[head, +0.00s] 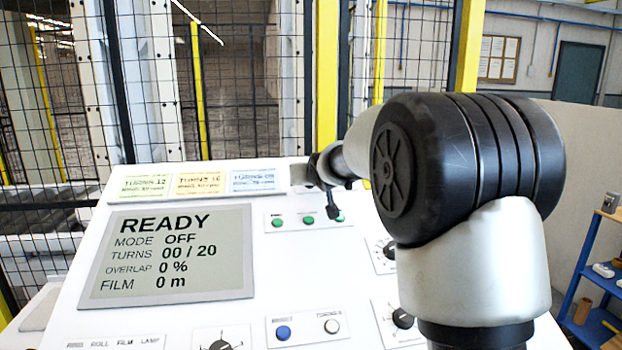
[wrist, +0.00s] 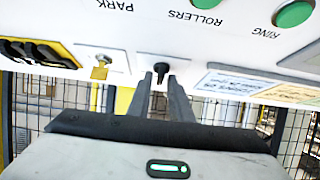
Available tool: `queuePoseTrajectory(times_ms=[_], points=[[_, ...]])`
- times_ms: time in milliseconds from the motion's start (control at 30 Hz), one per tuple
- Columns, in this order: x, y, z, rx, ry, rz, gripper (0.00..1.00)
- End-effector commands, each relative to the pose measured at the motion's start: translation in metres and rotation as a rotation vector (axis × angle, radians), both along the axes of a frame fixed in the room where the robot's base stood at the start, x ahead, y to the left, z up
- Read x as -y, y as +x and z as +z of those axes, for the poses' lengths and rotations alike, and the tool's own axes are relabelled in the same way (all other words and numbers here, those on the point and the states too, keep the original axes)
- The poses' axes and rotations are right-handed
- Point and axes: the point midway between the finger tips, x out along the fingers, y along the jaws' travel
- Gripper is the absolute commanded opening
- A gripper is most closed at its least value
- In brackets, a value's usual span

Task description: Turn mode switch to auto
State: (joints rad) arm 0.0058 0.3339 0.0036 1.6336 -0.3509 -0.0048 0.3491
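The sloped white control panel (head: 300,240) fills the head view. Its screen (head: 175,253) reads READY, MODE OFF. In the wrist view a small black switch knob (wrist: 160,72) sits on a pale plate near the panel's edge. No mode label is readable there, so I cannot confirm it is the mode switch. My gripper (wrist: 160,84) has its two dark fingers apart, one on each side of this knob, with no clear contact visible. In the head view my gripper (head: 325,185) is at the panel's upper edge, small and partly hidden by my arm.
In the wrist view a key switch (wrist: 100,68) and a yellow-black fitting (wrist: 36,52) lie left of the knob, and green buttons (wrist: 236,6) above. Other dials (head: 403,318) and a blue button (head: 283,332) sit lower on the panel. Mesh fencing (head: 240,95) stands behind.

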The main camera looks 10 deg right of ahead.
Motion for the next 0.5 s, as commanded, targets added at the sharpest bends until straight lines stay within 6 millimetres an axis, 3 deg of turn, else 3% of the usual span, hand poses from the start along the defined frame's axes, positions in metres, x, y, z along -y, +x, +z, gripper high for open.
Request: queuePoseTrajectory(times_ms=[500], points=[[-0.005, 0.0, -0.01, 0.004, 0.032, -0.069, 0.0]])
